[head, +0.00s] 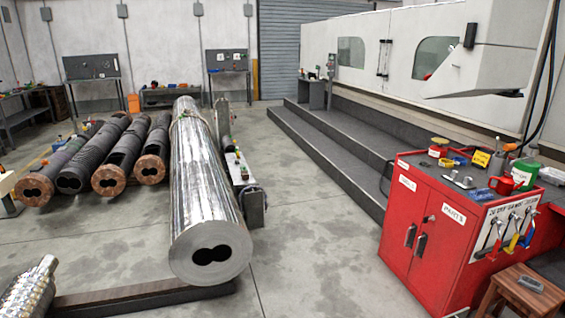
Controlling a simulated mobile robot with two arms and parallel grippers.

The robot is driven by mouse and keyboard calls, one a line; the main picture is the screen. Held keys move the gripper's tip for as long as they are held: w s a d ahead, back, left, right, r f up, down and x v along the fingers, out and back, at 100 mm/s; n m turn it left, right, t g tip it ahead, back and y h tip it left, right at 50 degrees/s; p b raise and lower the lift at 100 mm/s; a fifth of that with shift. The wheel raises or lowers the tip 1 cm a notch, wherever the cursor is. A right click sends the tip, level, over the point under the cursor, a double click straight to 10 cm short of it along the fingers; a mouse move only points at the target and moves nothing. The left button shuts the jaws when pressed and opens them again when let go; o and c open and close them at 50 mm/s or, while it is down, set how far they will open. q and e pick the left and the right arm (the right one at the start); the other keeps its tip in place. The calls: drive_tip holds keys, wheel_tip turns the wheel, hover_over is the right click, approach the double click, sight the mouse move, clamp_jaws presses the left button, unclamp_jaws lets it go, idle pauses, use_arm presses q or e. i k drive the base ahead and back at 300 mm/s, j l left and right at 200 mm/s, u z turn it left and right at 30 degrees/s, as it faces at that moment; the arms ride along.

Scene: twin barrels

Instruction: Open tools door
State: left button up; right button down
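A red tool cabinet (450,225) stands at the right. Its front has two red doors side by side, the left door (398,220) and the right door (436,242), each with a white label near the top. Two dark handles (415,240) sit close together where the doors meet, and both doors look shut. A small lock or knob shows above the handles. Neither of my grippers is in view.
A large shiny twin-bore barrel (200,180) lies in the middle, with several darker barrels (150,150) to its left. Grey steps (330,150) run behind the cabinet. A wooden stool (520,295) stands at its right. The floor (310,240) before the doors is clear.

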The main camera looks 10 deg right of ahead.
sight(408, 195)
drive_tip(key=i+l+z, duration=0.15)
drive_tip(key=i+z, duration=0.15)
drive_tip(key=i, duration=0.2)
drive_tip(key=i+z, duration=0.3)
drive_tip(key=i, duration=0.15)
drive_tip(key=i+j+z, duration=0.1)
drive_tip(key=i+z, duration=0.25)
drive_tip(key=i, duration=0.15)
drive_tip(key=i+j+z, duration=0.3)
drive_tip(key=i, duration=0.2)
drive_tip(key=i+j+z, duration=0.3)
drive_tip(key=i, duration=0.15)
